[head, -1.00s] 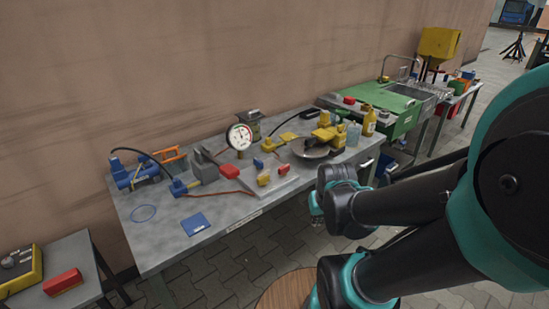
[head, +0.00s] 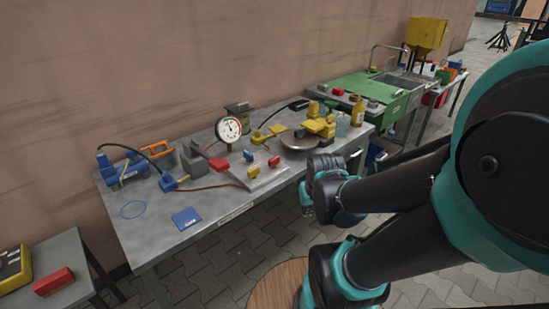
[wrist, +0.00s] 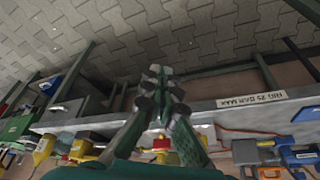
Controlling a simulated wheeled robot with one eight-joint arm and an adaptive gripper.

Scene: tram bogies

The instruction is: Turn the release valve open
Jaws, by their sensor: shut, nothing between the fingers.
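A grey plate (head: 254,184) on the workbench carries several small red and yellow handles, among them a yellow one (head: 253,172) and a red one (head: 274,161). A blue hand pump (head: 110,170) lies at the bench's left end, with a blue fitting (head: 168,183) nearby. I cannot tell which part is the release valve. My gripper (head: 307,198) hangs off the bench's front edge, mostly hidden behind my arm in the head view. In the wrist view my gripper (wrist: 161,76) is shut and empty, reaching past the bench edge over the floor.
The workbench (head: 150,232) also bears a round gauge (head: 229,129), a blue booklet (head: 186,217), a dark round plate (head: 300,141) and yellow tools (head: 318,125). A green sink unit (head: 365,92) adjoins at right. A side table with a red box (head: 53,281) stands front left.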

